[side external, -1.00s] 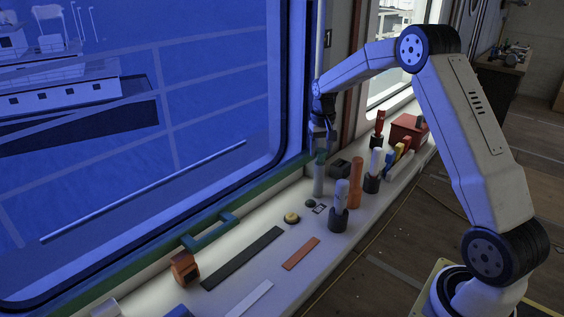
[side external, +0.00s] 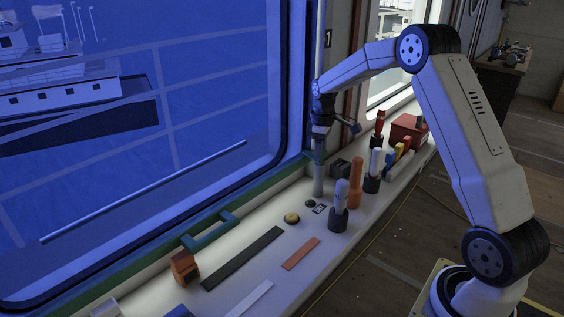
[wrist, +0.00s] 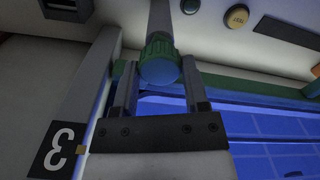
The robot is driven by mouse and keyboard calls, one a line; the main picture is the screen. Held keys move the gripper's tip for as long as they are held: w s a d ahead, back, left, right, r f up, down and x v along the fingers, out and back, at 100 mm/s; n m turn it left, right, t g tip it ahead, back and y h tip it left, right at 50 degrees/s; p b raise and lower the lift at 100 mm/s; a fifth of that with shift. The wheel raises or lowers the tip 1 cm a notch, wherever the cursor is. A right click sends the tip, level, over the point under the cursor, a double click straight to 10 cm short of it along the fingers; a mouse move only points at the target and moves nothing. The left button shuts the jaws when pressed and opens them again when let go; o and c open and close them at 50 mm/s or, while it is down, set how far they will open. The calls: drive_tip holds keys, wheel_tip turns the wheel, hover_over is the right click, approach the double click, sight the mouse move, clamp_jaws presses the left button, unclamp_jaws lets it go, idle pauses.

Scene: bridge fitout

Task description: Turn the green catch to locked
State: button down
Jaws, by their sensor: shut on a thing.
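The green catch (wrist: 160,58) is a ribbed round cap on top of an upright grey post (side external: 318,180). In the wrist view it sits between the two fingers of my gripper (wrist: 159,80), which is shut on it. The locked mark and the way the catch points cannot be made out.
An orange post (side external: 356,183) and a white-topped cylinder in a dark holder (side external: 339,207) stand close on the right. A dark box (side external: 340,168) is behind. A yellow button (side external: 291,218) lies left. The window and its green ledge (side external: 262,195) border the sill.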

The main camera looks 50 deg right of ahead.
drive_tip(key=shift+r+n, duration=0.1)
drive_tip(key=shift+n, duration=1.3)
drive_tip(key=shift+c, duration=0.5)
unclamp_jaws()
drive_tip(key=shift+r, duration=3.9)
